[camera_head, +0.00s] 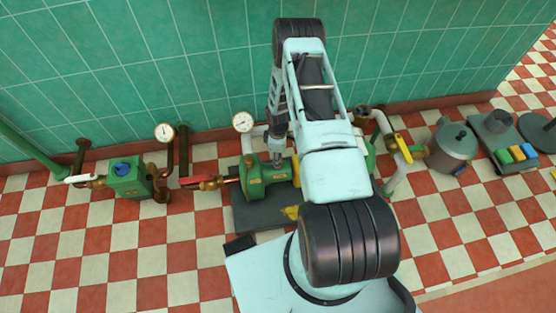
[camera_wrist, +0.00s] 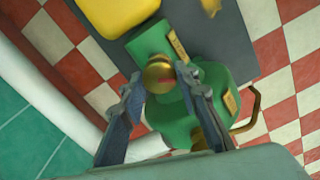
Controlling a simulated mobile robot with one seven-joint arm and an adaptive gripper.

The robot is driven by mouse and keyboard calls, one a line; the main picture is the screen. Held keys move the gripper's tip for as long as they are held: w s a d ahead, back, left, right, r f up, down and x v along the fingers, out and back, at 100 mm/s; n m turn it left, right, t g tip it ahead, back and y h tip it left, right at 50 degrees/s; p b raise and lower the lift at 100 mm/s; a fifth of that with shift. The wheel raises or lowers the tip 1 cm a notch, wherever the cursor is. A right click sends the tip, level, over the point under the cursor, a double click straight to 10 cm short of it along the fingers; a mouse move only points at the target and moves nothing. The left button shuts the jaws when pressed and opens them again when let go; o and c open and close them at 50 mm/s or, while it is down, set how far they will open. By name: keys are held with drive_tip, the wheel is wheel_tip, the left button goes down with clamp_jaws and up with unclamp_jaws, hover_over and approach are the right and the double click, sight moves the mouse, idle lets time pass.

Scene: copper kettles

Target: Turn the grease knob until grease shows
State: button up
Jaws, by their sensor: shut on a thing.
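The grease knob (camera_wrist: 157,72) is a round brass cap on the green pump body (camera_wrist: 207,82) in the wrist view. A small reddish patch shows on its lower side; I cannot tell whether this is grease or a mark. My gripper (camera_wrist: 160,81) has one finger on each side of the knob and is shut on it. In the head view the gripper (camera_head: 277,155) points down at the top of the green pump (camera_head: 256,182), and the knob is hidden there. The pump stands on a dark grey base (camera_head: 243,213).
A pressure gauge (camera_head: 242,122) stands just behind the pump, with a red-handled valve (camera_head: 200,183) to its left. A pipe with a yellow-handled valve (camera_head: 403,147) and a grey tank (camera_head: 453,142) are to the right. Checkered floor in front is mostly clear; the tiled wall is behind.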

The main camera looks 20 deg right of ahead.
drive_tip(key=m+b, duration=0.2)
drive_tip(key=m, duration=0.2)
drive_tip(key=shift+f+m, duration=0.1)
drive_tip(key=shift+m, duration=0.2)
drive_tip(key=m+b, duration=0.1)
drive_tip(key=m, duration=0.4)
drive_tip(key=shift+d+m+b, duration=0.1)
drive_tip(key=shift+m+b, duration=0.2)
drive_tip(key=shift+b, duration=0.1)
drive_tip(key=m+b, duration=0.1)
drive_tip(key=m, duration=0.3)
drive_tip(key=shift+m+b, duration=0.5)
drive_tip(key=shift+m, duration=2)
drive_tip(key=o, duration=1.2)
drive_tip(key=shift+c, duration=0.2)
